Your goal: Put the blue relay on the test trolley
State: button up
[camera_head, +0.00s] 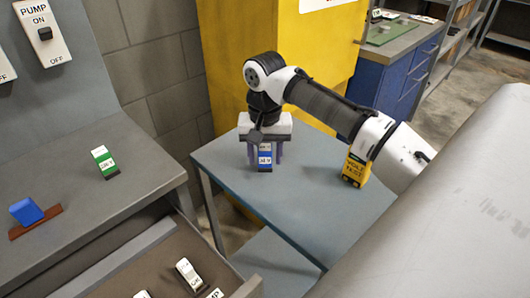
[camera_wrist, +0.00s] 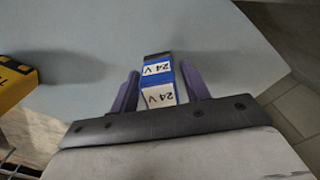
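The blue relay (camera_head: 265,158), with a white "24 V" label, stands on the blue-grey top of the test trolley (camera_head: 310,215), near its back left part. In the wrist view the relay (camera_wrist: 158,82) shows two white "24 V" labels and a dark base. My gripper (camera_head: 265,157) points down over it. Its two purple fingers stand on either side of the relay in the wrist view (camera_wrist: 160,85). Narrow gaps seem to show between fingers and relay, so the gripper looks open around it.
A yellow volt tester (camera_head: 355,168) stands on the trolley to the right, below my arm. A bench at left holds a green-and-white relay (camera_head: 104,160) and a blue block (camera_head: 27,211) on a brown base. An open drawer (camera_head: 150,270) holds white switches. The trolley's front is clear.

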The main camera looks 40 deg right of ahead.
aim_at(265, 148)
jog(key=shift+o, duration=0.5)
notch_tip(265, 148, up, 12)
jog(key=shift+r, duration=0.15)
jog(key=shift+s, duration=0.1)
dwell(0.6)
